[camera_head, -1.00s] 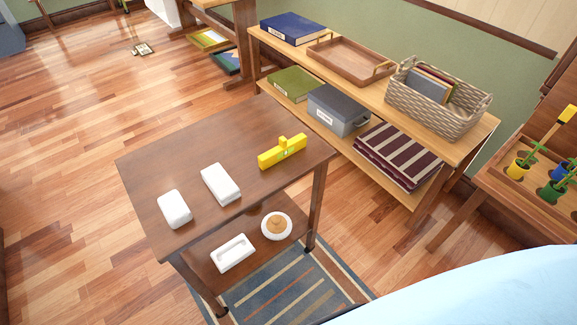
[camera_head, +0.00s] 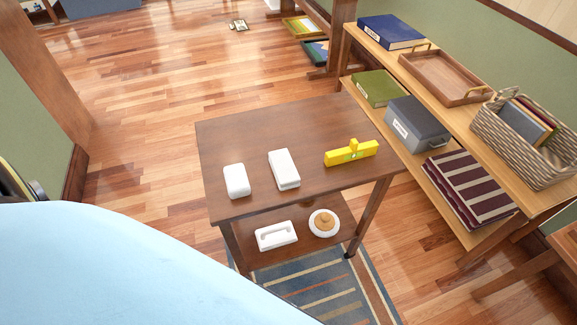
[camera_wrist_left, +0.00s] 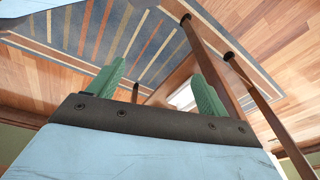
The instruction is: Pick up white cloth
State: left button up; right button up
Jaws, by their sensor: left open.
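Two white things lie side by side on the dark wooden table: a rounded white block (camera_head: 236,181) on the left and a longer, flat-sided white block (camera_head: 284,169) to its right. Either could be a folded white cloth; I cannot tell which. Nothing holds them. My left gripper (camera_wrist_left: 158,62) shows in the left wrist view, its two green fingers apart with nothing gripped between them. Beyond it are the striped rug and table legs, low beside the table. The head view shows no gripper, and my right gripper is not in view.
A yellow level (camera_head: 352,153) lies on the tabletop (camera_head: 250,133). The lower shelf holds a white handled tool (camera_head: 276,235) and a white round dish (camera_head: 324,223) with a tan top. A long shelf unit (camera_head: 437,98) stands close on the right. Wooden floor is clear to the left.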

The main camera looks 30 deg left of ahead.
pick_arm(q)
jog(key=w+d+r+m+h, duration=0.1)
jog(key=w+d+r+m, duration=0.2)
jog(key=w+r, duration=0.45)
jog(key=w+d+r+m+h, duration=0.1)
jog(key=w+d+r+m, duration=0.1)
jog(key=w+r, duration=0.6)
notch_tip(320, 180, up, 25)
jog(key=m+g+y+p, duration=0.2)
jog(key=m, duration=1.5)
send_over(284, 164)
jog(key=f, duration=0.2)
jog(key=f+b, duration=0.1)
jog(key=f, duration=0.3)
jog(key=shift+s+a+f+b, duration=0.2)
jog(key=shift+a+f+b, duration=0.05)
jog(key=shift+f+b, duration=0.15)
jog(key=shift+f, duration=0.45)
jog(key=f, duration=0.1)
jog(key=f+b, duration=0.1)
jog(key=f, duration=0.3)
jog(key=shift+w+d+f, duration=0.1)
jog(key=shift+d, duration=0.15)
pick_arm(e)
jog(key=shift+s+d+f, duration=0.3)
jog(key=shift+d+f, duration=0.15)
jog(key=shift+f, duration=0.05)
